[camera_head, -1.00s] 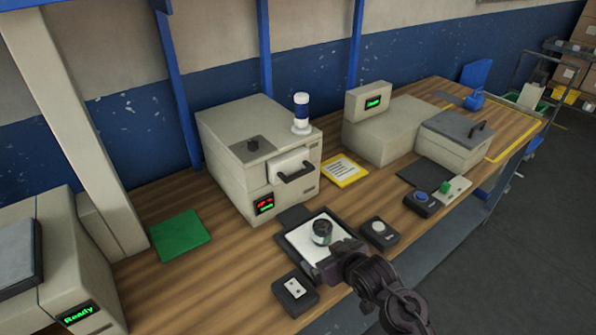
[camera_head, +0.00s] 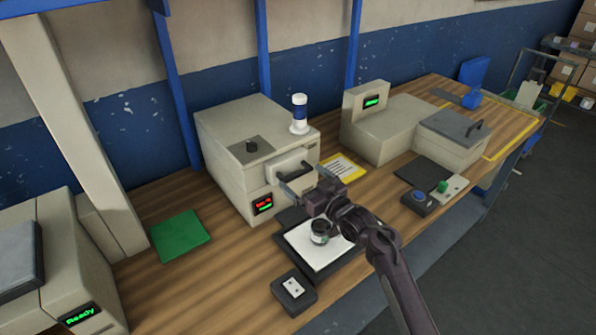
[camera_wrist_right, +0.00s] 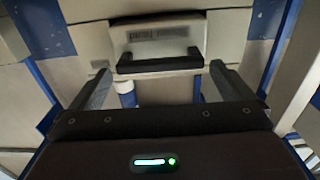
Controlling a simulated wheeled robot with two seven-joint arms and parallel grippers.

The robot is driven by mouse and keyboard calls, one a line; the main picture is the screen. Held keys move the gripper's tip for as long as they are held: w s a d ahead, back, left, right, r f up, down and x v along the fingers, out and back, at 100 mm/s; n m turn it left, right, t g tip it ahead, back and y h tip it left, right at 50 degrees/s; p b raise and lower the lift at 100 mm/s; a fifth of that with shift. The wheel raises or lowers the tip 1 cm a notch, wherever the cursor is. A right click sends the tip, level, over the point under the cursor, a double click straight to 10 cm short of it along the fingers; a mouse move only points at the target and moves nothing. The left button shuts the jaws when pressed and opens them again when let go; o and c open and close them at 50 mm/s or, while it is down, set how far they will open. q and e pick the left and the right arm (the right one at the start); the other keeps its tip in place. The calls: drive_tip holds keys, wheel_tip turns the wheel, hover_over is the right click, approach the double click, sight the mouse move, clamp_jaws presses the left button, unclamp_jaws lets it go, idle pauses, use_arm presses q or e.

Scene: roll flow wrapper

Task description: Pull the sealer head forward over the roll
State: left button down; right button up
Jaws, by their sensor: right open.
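The sealer head (camera_head: 287,167) is a pale block on the front of the beige wrapper machine (camera_head: 256,145), with a black bar handle (camera_head: 294,173). The small round roll (camera_head: 320,232) has a dark rim and sits on a white pad in front of the machine. My right gripper (camera_head: 301,178) is open at the handle, its fingers to either side of it. In the right wrist view, the handle (camera_wrist_right: 160,63) lies ahead, between the spread fingertips (camera_wrist_right: 162,72); I cannot tell whether they touch it. My left gripper is not in view.
A black box with a white two-hole top (camera_head: 293,288) stands front left of the pad. A blue-and-white beacon (camera_head: 300,113) stands on the machine. A yellow-edged card (camera_head: 343,168) lies to its right. Bare wood lies around the green mat (camera_head: 180,235).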

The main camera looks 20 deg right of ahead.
sight(299, 175)
drive_tip(key=shift+x, duration=1.65)
